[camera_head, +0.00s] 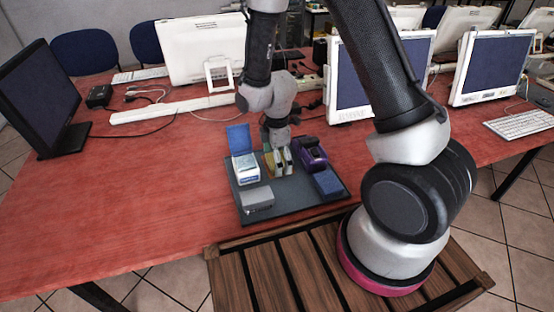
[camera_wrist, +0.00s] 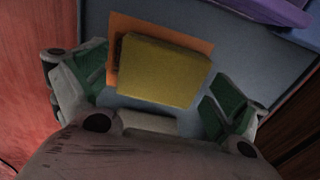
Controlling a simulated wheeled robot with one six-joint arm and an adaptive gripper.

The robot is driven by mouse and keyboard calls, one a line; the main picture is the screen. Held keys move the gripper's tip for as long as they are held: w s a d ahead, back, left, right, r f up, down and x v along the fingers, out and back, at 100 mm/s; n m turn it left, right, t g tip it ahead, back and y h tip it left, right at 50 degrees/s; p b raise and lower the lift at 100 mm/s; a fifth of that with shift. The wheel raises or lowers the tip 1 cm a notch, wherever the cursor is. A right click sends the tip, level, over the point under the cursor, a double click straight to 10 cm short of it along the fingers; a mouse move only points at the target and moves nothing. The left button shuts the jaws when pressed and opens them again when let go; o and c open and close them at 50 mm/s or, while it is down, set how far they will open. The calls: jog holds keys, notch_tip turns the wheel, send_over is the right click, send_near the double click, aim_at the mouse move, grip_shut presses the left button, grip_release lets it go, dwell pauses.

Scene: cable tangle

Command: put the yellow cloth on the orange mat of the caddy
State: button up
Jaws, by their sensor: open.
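The yellow cloth (camera_wrist: 165,70) is a folded flat block in the wrist view. It overlies the orange mat (camera_wrist: 124,24), slightly turned to it, with orange showing along its far and side edges. It looks to be resting on the mat. The mat is on the grey-blue caddy (camera_wrist: 245,52), whose tray shows in the head view (camera_head: 292,206). My gripper (camera_wrist: 160,88) is open, its green-padded fingers on either side of the cloth with gaps visible. In the head view my gripper (camera_head: 278,152) is low over the caddy's middle and largely hides the cloth and mat.
On the caddy are a white-and-blue box (camera_head: 246,170), a grey box (camera_head: 257,197), a purple item (camera_head: 311,153) and a blue block (camera_head: 327,183). A blue panel (camera_head: 239,138) stands behind the white box. The red table (camera_head: 150,195) is clear to the left; monitors stand behind.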

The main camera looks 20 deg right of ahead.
notch_tip(320, 180, up, 12)
jog(key=s+d+r+m+t, duration=0.1)
jog(key=s+d+r+m, duration=0.25)
jog(key=r, duration=0.35)
jog(key=s+d+r+m+t, duration=0.1)
jog(key=s+d+r+m, duration=0.2)
jog(key=d+r+m, duration=0.3)
jog(key=s+d+r+m+t, duration=0.1)
jog(key=s+d+r+m, duration=0.2)
jog(key=s, duration=0.3)
jog(key=s+d+r+m+t, duration=0.1)
jog(key=s+d+r+m, duration=0.1)
jog(key=s+r+m, duration=0.3)
jog(key=shift+s+d+r, duration=0.25)
jog(key=shift+s+d, duration=0.15)
jog(key=shift+s, duration=0.6)
jog(key=shift+m, duration=0.25)
